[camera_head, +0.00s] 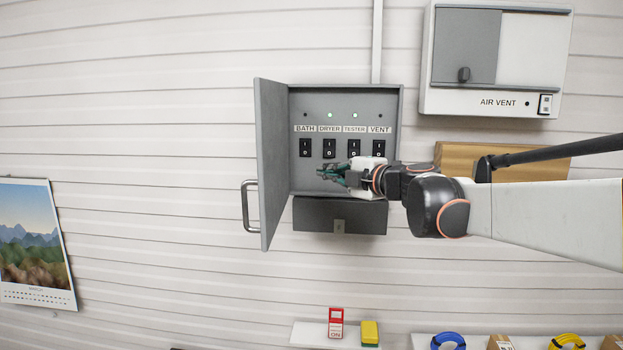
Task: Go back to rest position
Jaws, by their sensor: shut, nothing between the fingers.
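My gripper (333,174) is in front of the open grey switch box (305,179) on the wall, just below its row of switches. Its fingers point left and it holds nothing. My arm reaches in from the right edge. The box's door (271,165) is swung open to the left, with a handle (247,207). The switches are labelled BATH, DRYER, TESTER and VENT. Green lights show above DRYER and TESTER; the lamps above BATH and VENT look dark. Whether the fingers touch the box cannot be told.
A dark box (315,216) sits under the switch box. An air vent unit (497,60) and a wooden block (545,165) are at the right. A calendar (35,245) hangs at left. Low shelves (305,337) hold a red item (336,322), a yellow item (370,333) and coiled hoses (448,341).

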